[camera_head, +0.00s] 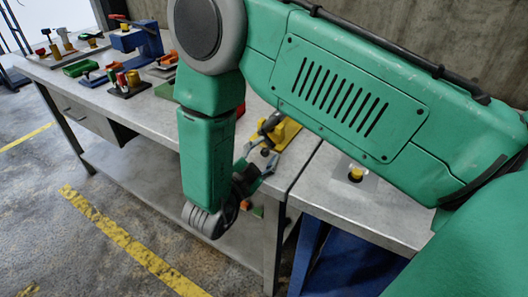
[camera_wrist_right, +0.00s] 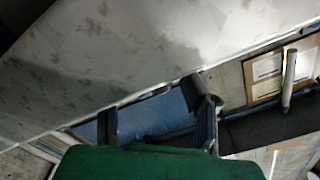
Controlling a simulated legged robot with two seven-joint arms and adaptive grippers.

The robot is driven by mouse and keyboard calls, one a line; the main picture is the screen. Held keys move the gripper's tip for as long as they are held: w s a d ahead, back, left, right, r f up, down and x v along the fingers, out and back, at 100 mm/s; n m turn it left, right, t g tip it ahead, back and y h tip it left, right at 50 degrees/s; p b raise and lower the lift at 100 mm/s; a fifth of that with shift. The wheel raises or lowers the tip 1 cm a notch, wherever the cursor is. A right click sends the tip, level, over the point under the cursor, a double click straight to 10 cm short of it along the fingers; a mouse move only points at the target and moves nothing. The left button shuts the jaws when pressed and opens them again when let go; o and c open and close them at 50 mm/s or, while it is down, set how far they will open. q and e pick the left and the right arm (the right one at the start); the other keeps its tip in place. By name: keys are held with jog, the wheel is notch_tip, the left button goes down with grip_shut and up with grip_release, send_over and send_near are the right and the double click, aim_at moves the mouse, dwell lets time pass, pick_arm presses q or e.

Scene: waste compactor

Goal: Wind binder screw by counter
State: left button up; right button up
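I cannot tell for sure which item is the binder screw or the counter. A yellow tool with a dark part (camera_head: 283,132) lies on the bench near its right end, partly hidden by my right arm. A small yellow knob (camera_head: 356,173) stands on a grey plate on the right-hand table. My right gripper (camera_head: 259,168) hangs by the bench's front edge, just in front of the yellow tool and apart from the knob. In the wrist view its two dark fingers (camera_wrist_right: 157,122) are spread, with nothing seen between them. My left gripper is not in view.
A blue support (camera_head: 345,262) stands under the right-hand table. Open floor with yellow lines (camera_head: 130,245) lies in front.

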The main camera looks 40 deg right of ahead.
jog(key=shift+s+a, duration=0.1)
jog(key=shift+s+a, duration=0.1)
jog(key=shift+a, duration=0.2)
jog(key=v, duration=1.1)
jog(key=shift+a, duration=0.1)
